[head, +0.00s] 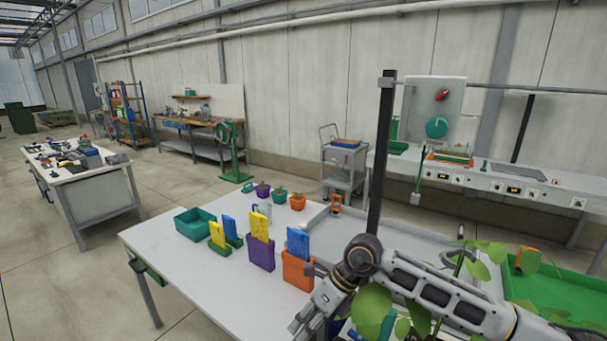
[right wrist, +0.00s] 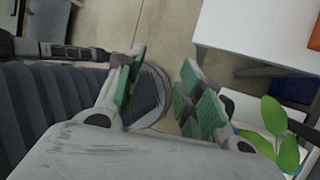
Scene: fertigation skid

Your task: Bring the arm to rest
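My right arm comes in from the right in the head view and bends at a dark joint in front of the white table (head: 185,263). Its right gripper (head: 299,325) points down and left at the table's front edge, partly cut off by the bottom of the picture. In the right wrist view the right gripper (right wrist: 160,92) has its two green-padded fingers apart with nothing between them. Behind the fingers are the floor and parts of my own body. My left gripper is in neither view.
On the table stand a purple box (head: 261,254), an orange box (head: 297,270) and a teal bin (head: 195,222). Green leaves (head: 371,305) overlap my right arm, and leaves also show in the right wrist view (right wrist: 275,117). A dark post (head: 381,150) rises behind the arm.

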